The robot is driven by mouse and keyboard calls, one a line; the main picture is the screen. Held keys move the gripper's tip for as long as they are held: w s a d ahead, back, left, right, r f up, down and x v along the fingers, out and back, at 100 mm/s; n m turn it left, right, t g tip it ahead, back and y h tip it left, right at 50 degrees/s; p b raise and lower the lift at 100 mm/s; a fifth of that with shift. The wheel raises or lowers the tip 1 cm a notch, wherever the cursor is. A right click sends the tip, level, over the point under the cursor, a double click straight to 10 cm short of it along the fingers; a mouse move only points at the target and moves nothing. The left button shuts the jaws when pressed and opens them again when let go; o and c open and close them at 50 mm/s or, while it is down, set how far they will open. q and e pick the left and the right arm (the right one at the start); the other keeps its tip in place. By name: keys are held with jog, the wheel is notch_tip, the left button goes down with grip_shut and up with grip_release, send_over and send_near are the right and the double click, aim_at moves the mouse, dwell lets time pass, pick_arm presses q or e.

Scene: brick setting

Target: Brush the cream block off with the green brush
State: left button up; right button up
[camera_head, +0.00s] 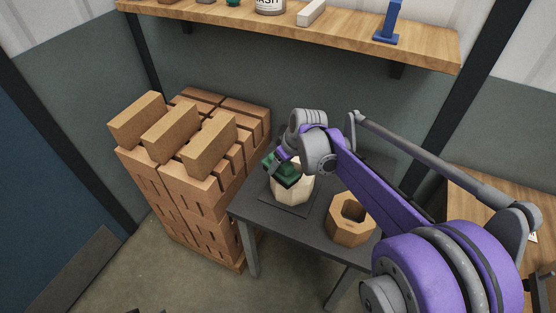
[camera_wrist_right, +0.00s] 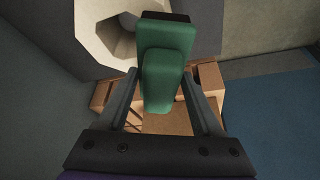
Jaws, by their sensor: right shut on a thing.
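The cream block (camera_head: 296,191) is a faceted piece with a hole, standing on a dark mat on the dark table. It also shows at the upper left of the right wrist view (camera_wrist_right: 96,42). The green brush (camera_head: 283,173) is held over the cream block's left side in the head view. In the right wrist view the brush (camera_wrist_right: 164,70) sits between the fingers, its dark end near the block; whether it touches cannot be told. My right gripper (camera_wrist_right: 163,88) is shut on the brush. My left gripper is in neither view.
A tan block with a hole (camera_head: 350,219) stands on the table (camera_head: 245,210) to the right. A tall brick stack (camera_head: 185,215) is close on the left, with loose bricks on top. A wooden shelf (camera_head: 340,36) with a blue item (camera_head: 388,22) hangs behind.

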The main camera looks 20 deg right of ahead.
aim_at(298, 173)
notch_tip(298, 173, down, 2)
jog(key=shift+f+b, duration=0.1)
jog(key=shift+b, duration=0.4)
jog(key=shift+s+d+f, duration=0.1)
jog(key=shift+c, duration=0.6)
jog(key=s+d, duration=0.2)
jog(key=shift+s+d+f, duration=0.1)
jog(key=shift+s, duration=0.2)
jog(key=shift+s+d, duration=0.5)
jog(key=w+a, duration=0.2)
jog(key=shift+w+a, duration=0.3)
jog(key=shift+w, duration=0.1)
jog(key=shift+w+a, duration=0.3)
jog(key=shift+w, duration=0.05)
jog(key=r, duration=0.1)
jog(key=r+p, duration=0.1)
jog(key=shift+w+a+r, duration=0.3)
jog(key=shift+w, duration=0.05)
jog(key=shift+p+v, duration=0.9)
jog(key=shift+v, duration=0.25)
jog(key=shift+w+r+p, duration=0.3)
jog(key=shift+r+p, duration=0.2)
jog(key=shift+r, duration=0.3)
jog(key=shift+s+d+r+p, duration=0.1)
jog(key=shift+r+p, duration=0.5)
jog(key=shift+r, duration=0.4)
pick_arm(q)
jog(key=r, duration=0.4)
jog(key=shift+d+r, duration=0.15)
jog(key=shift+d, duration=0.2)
